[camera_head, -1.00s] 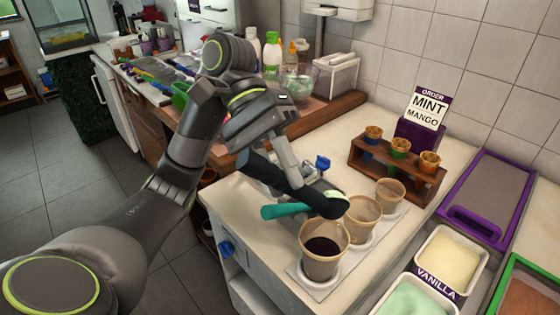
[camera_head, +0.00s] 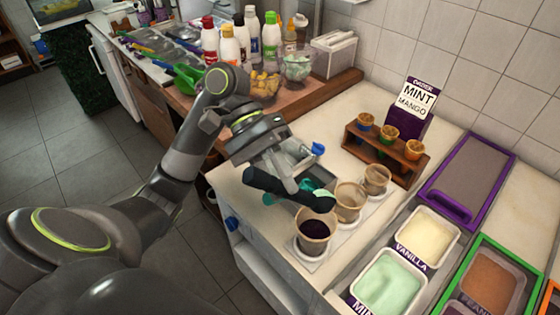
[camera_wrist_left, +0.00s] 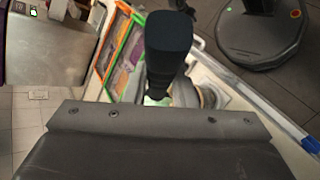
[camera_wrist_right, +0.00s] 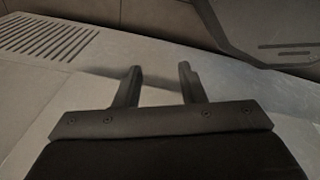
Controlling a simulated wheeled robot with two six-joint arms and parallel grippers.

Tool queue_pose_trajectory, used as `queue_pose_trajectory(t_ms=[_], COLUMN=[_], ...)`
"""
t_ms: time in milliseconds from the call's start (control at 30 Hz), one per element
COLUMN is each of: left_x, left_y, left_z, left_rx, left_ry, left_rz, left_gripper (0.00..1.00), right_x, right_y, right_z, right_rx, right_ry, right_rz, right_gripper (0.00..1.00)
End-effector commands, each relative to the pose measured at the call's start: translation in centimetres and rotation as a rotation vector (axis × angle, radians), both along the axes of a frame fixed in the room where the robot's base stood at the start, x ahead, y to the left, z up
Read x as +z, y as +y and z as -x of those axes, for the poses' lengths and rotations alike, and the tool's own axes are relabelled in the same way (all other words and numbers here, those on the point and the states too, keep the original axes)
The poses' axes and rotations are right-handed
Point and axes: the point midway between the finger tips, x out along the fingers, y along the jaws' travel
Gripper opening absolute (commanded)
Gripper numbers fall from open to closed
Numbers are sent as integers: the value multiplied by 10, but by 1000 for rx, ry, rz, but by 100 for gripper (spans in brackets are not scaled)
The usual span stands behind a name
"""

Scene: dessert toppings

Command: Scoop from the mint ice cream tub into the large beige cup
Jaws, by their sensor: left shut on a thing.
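Three beige cups stand in a row on the counter. The largest beige cup (camera_head: 313,240) is at the front and holds something dark purple. The mint ice cream tub (camera_head: 374,306), pale green inside, is at the bottom right of the head view. My left gripper (camera_head: 292,182) is shut on a scoop with a thick black handle (camera_head: 272,184), just behind and above the large cup. The handle also shows in the left wrist view (camera_wrist_left: 168,50). My right gripper (camera_wrist_right: 155,88) is open and empty over a pale surface.
A middle cup (camera_head: 349,202) and a small cup (camera_head: 376,180) stand behind the large one. A wooden rack (camera_head: 388,153) with small cones, an order sign, a vanilla tub (camera_head: 425,240) and a purple tray lie to the right. Bottles crowd the back counter.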

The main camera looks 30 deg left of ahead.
Motion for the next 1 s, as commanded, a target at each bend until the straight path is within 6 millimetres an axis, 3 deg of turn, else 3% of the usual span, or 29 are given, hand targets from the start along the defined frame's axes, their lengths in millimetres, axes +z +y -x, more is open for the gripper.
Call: queue_pose_trajectory(t_ms=[33,400,500,1000], left_x=[6,3,-10,-15], left_y=[0,-2,-2,-4], left_z=[0,2,5,3], left_rx=[11,81,159,628], left_ry=[13,70,134,521], left_rz=[9,56,106,433], left_gripper=[0,0,0,0], right_x=[13,57,51,72], right_y=[0,0,0,3], right_z=[0,2,3,3], right_rx=[0,0,-1,-2], right_ry=[1,4,5,6], right_rz=[0,0,0,-4], right_gripper=[36,36,36,36])
